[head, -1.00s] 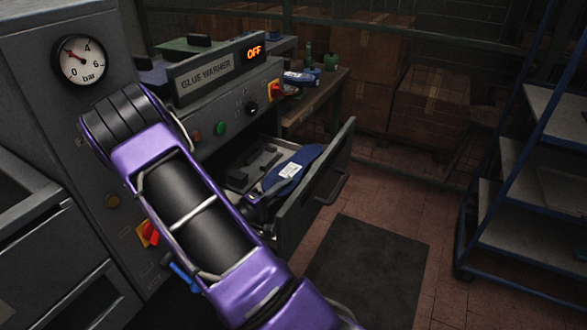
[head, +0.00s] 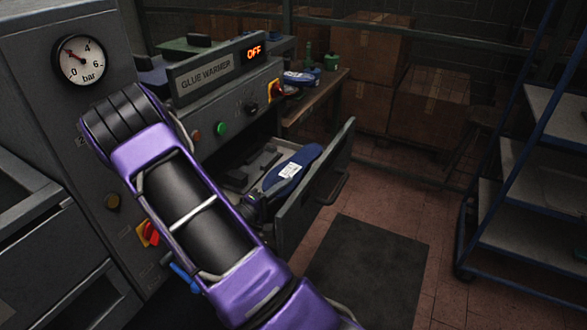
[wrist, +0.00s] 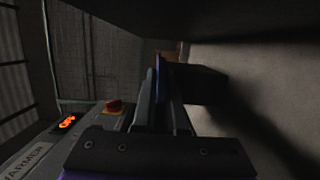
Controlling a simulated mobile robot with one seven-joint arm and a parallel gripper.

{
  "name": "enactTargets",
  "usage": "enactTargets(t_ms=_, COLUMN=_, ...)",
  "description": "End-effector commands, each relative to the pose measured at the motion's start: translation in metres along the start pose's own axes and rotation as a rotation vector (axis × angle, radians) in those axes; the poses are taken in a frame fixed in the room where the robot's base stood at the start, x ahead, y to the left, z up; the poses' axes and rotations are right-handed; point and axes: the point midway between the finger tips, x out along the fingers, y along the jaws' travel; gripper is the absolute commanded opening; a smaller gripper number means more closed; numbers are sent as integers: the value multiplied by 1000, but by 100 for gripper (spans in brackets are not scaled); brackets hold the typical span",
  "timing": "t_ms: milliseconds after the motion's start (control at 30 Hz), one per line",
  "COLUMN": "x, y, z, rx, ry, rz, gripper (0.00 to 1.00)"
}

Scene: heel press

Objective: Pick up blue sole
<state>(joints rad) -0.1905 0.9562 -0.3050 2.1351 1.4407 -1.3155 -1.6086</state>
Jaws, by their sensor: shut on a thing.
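The blue sole (head: 296,163), with a white label on its face, shows at the open drawer (head: 318,190) of the glue warmer in the head view. Its far end rises near the drawer's front panel. My gripper (head: 258,206) is shut on the near end of the sole; the fingers are small and partly hidden by my purple arm. In the wrist view, the sole (wrist: 159,75) shows edge-on as a thin blue strip between the two fingers of my gripper (wrist: 160,100). I cannot tell the exact gap between sole and drawer floor.
The glue warmer (head: 216,70) reads OFF, with a red-yellow switch (head: 274,92). Dark blocks (head: 236,180) lie in the drawer. Another blue-and-white item (head: 300,78) and green bottles stand on the bench behind. A blue-framed shelf rack (head: 530,190) stands right; the floor mat (head: 370,270) is clear.

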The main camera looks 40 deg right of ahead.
Motion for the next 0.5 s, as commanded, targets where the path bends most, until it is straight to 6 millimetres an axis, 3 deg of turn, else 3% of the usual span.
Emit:
enactTargets(t_ms=367, x=0, y=0, z=0, rx=0, ry=0, rz=-1, gripper=0)
enactTargets(t_ms=500, x=0, y=8, z=0, rx=1, ry=1, rz=0, gripper=0)
